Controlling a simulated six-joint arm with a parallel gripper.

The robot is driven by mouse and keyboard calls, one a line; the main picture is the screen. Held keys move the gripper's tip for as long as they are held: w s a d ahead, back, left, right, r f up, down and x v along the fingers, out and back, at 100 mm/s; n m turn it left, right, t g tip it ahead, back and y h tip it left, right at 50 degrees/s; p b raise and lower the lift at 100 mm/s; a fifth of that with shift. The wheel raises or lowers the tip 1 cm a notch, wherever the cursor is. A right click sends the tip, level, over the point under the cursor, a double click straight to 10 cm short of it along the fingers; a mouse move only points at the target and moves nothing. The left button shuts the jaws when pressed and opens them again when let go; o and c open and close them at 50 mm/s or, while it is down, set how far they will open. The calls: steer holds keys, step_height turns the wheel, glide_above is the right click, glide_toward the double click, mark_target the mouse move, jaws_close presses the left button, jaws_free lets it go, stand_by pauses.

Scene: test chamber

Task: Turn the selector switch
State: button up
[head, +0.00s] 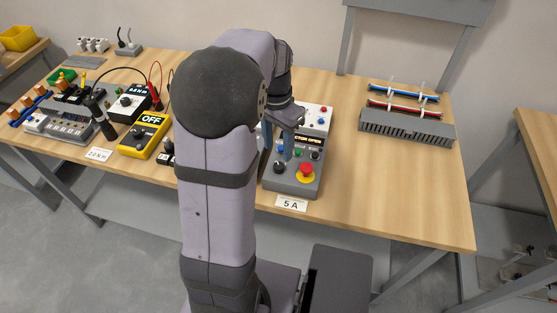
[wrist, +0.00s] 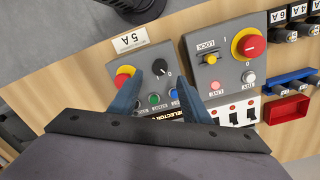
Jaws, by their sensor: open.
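The selector switch is a black knob (wrist: 159,67) with a white pointer line on a grey control box (wrist: 118,71). In the head view, the knob (head: 279,168) sits at the box's (head: 298,187) front left, left of a red mushroom button on a yellow base (head: 306,172). My gripper (wrist: 160,77) is open, with its blue fingers on either side of the knob in the wrist view. It looks above the panel and empty; I cannot tell the exact height. In the head view, my arm partly hides the gripper (head: 289,145) and the box's left side.
Small push buttons, green (wrist: 154,99) and blue (wrist: 174,94), lie close to the fingers. A second grey box (wrist: 222,75) with a large red button stands beside it. A yellow meter (head: 145,135) is left of my arm. The table (head: 385,185) is bare at right front.

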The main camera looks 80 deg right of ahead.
mark_target(279, 166)
steer(key=shift+s+f+p, duration=0.1)
steer(key=shift+f+p, duration=0.75)
steer(key=shift+f, duration=2.55)
steer(key=c, duration=1)
